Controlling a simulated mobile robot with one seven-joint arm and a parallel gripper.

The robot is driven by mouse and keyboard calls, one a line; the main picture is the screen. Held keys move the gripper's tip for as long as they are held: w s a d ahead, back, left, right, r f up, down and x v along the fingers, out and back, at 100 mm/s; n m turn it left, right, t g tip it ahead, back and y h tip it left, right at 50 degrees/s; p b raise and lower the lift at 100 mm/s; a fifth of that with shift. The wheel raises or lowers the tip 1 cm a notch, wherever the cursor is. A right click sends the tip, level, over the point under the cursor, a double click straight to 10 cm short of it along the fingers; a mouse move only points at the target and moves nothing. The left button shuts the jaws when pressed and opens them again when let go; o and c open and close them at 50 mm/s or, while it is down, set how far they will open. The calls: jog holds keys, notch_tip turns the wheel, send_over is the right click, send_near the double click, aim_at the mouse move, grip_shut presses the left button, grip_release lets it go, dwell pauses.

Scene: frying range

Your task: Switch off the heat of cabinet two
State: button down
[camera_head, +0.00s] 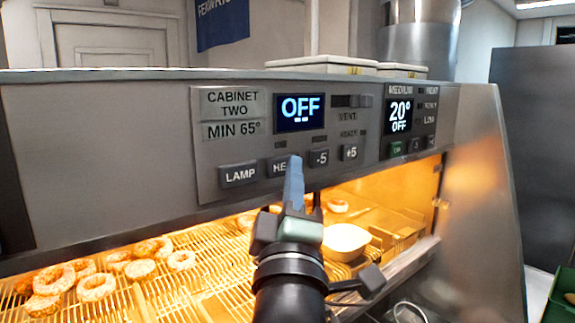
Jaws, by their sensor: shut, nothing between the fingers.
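The control panel of cabinet two (207,160) is on the sloping grey front, with a label reading "CABINET TWO" and "MIN 65°". Its display (301,112) reads "OFF". Below it is a row of dark buttons: LAMP (239,175), the heat button (279,168) showing only "HE", -5 (319,158) and +5 (350,153). My gripper (295,162) is shut and empty, its blue fingertips at the right end of the heat button and covering the rest of its label. I cannot tell whether the tips touch the button.
Below, the lit cabinet holds ring-shaped food (96,287) on a wire rack (190,290) and a pale bowl (346,240). White boxes (320,63) stand on top.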

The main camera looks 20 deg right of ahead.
jog(key=shift+s, duration=0.1)
jog(key=s, duration=0.1)
jog(key=s+d, duration=0.1)
jog(key=s, duration=0.1)
jog(key=s+d+p, duration=0.1)
jog(key=s, duration=0.1)
jog(key=shift+s, duration=0.25)
dwell(0.5)
jog(key=s+a+r+m+t+y+b, duration=0.2)
jog(key=s+a+r+m+t+y, duration=0.1)
jog(key=a, duration=0.5)
jog(key=s+a+r+m+t+y+b, duration=0.2)
jog(key=s+a+r+m+y+b, duration=0.1)
jog(key=s+a+r+m+y, duration=0.1)
jog(key=s+a+r+m, duration=0.1)
jog(key=s+a+m, duration=0.1)
jog(key=a+m, duration=0.1)
jog(key=shift+a+r+t+y+b, duration=0.2)
jog(key=shift+a+t+y+b, duration=0.2)
jog(key=shift+a, duration=0.15)
